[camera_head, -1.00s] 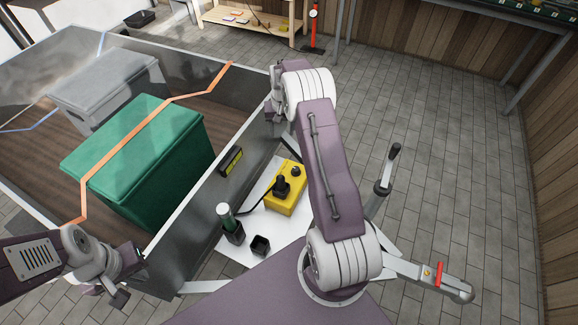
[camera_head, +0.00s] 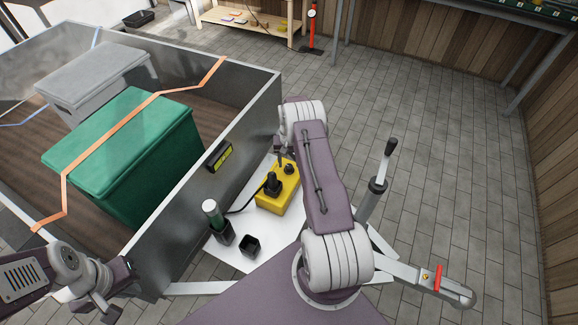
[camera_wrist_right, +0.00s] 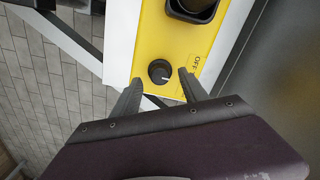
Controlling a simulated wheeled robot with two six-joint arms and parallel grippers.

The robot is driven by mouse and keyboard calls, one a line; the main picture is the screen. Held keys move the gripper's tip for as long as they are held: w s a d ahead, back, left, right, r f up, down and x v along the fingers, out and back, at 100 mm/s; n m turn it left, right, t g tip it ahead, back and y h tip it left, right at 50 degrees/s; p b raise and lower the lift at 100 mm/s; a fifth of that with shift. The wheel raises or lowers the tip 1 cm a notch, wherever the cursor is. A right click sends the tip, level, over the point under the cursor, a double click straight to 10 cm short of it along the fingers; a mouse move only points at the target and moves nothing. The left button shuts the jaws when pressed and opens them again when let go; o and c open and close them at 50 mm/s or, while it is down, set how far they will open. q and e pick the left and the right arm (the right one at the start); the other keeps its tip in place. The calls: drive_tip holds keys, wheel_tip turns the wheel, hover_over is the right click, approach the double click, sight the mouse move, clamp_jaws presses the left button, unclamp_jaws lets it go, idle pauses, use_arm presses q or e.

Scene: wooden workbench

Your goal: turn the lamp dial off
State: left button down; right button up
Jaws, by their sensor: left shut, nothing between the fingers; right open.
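The black round dial (camera_wrist_right: 160,72) sits on the yellow control box (camera_wrist_right: 148,38), with an "OFF" label to its right in the right wrist view. A white mark on the dial points right and slightly down. My right gripper (camera_wrist_right: 161,88) is open, with its fingertips on either side of the dial; contact cannot be told. In the head view the yellow box (camera_head: 278,192) stands on a white platform, and my right gripper (camera_head: 282,153) is over its far end. My left gripper (camera_head: 125,280) is shut and empty at the lower left, away from the box.
A lever (camera_head: 375,185) stands right.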

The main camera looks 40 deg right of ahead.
drive_tip(key=shift+f, duration=0.95)
clamp_jaws()
drive_tip(key=n+b, duration=0.1)
drive_tip(key=n, duration=0.2)
drive_tip(key=shift+n, duration=0.3)
drive_tip(key=shift+n+b, duration=0.5)
drive_tip(key=shift+n, duration=1.8)
